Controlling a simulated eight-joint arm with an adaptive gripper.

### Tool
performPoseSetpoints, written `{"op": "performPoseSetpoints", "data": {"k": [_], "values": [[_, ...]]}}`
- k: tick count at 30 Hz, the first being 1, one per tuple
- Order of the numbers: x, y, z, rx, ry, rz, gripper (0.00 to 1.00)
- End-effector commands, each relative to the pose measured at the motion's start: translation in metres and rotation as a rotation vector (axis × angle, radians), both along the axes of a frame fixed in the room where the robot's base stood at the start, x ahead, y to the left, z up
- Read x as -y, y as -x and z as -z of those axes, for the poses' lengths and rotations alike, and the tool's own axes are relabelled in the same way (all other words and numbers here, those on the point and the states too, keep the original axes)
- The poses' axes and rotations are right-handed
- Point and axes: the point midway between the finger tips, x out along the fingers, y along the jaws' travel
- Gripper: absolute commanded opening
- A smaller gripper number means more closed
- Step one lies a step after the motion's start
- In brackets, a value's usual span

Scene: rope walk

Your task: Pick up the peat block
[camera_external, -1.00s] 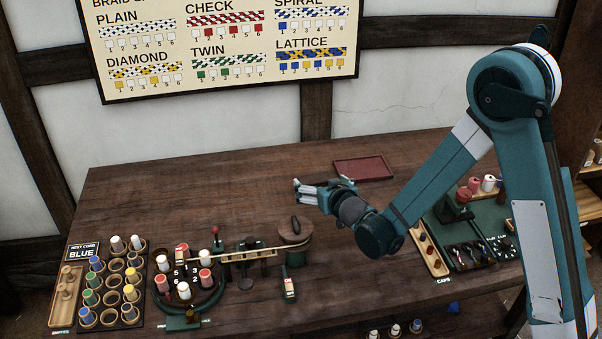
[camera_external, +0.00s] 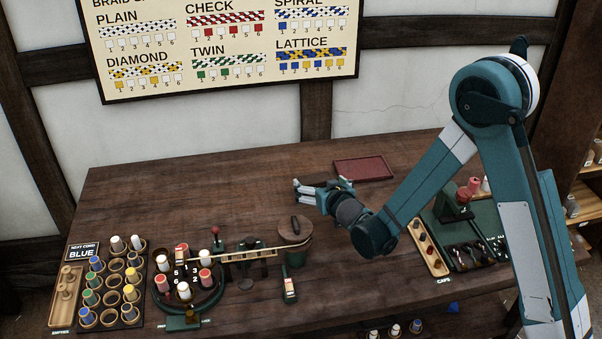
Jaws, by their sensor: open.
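I cannot make out a peat block in this view; nothing on the table shows clearly as one. My gripper (camera_external: 308,191) is open and empty, held above the middle of the wooden table (camera_external: 200,190) with its fingers pointing left.
A dark red tray (camera_external: 363,169) lies behind my gripper. To its left are a round braiding stand (camera_external: 190,290) with bobbins, a wooden drum (camera_external: 295,232) and a rack of colored bobbins (camera_external: 112,285). A caps tray (camera_external: 428,248) and green mat (camera_external: 470,235) lie right. The back left table is clear.

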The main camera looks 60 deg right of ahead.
Motion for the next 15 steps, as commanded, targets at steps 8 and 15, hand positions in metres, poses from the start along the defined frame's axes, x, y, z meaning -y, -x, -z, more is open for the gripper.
{"op": "performPoseSetpoints", "data": {"k": [8, 15], "values": [[0.0014, -0.0018, 0.0006, 0.0, 0.0, 0.0, 0.9], [0.0054, -0.0065, 0.0034, 0.0, 0.0, 0.0, 0.9]]}}
